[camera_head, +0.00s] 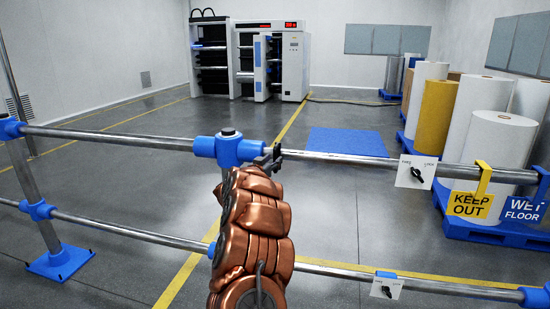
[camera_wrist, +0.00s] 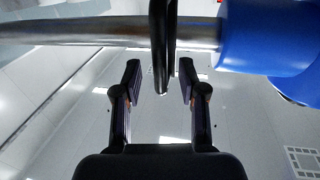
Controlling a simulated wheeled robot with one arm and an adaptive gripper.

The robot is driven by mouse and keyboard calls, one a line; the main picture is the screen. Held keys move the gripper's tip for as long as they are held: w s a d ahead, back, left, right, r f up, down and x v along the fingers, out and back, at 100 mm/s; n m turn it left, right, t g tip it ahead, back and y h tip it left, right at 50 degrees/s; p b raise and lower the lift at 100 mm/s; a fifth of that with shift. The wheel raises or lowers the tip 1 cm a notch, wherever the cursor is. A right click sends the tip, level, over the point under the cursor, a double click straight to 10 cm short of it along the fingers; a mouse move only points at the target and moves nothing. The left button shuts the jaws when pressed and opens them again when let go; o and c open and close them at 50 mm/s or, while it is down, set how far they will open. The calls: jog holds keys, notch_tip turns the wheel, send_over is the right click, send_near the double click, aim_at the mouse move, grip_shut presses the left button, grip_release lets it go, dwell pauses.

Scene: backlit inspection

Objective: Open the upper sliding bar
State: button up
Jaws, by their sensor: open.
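The upper sliding bar (camera_head: 335,158) is a grey metal tube running right from a blue post fitting (camera_head: 229,149). It also shows in the wrist view (camera_wrist: 90,32), with the blue fitting to its right (camera_wrist: 265,35). A black handle (camera_wrist: 162,40) crosses the bar beside the fitting. My gripper (camera_wrist: 160,82) is open, its two dark fingers apart, with the handle's lower end between or just beyond the tips; contact cannot be told. In the head view my copper-coloured arm hides much of the post and gripper.
A white plate with a black knob (camera_head: 416,172) sits on the upper bar. A yellow KEEP OUT sign (camera_head: 470,205) and a blue WET FLOOR sign (camera_head: 524,210) hang right. A lower bar (camera_head: 340,272) runs below. Large rolls (camera_head: 493,150) stand beyond; the floor behind the bars is mostly clear.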

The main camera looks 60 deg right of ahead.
jog(key=shift+w+d, duration=0.2)
jog(key=shift+d, duration=1.1)
grip_shut()
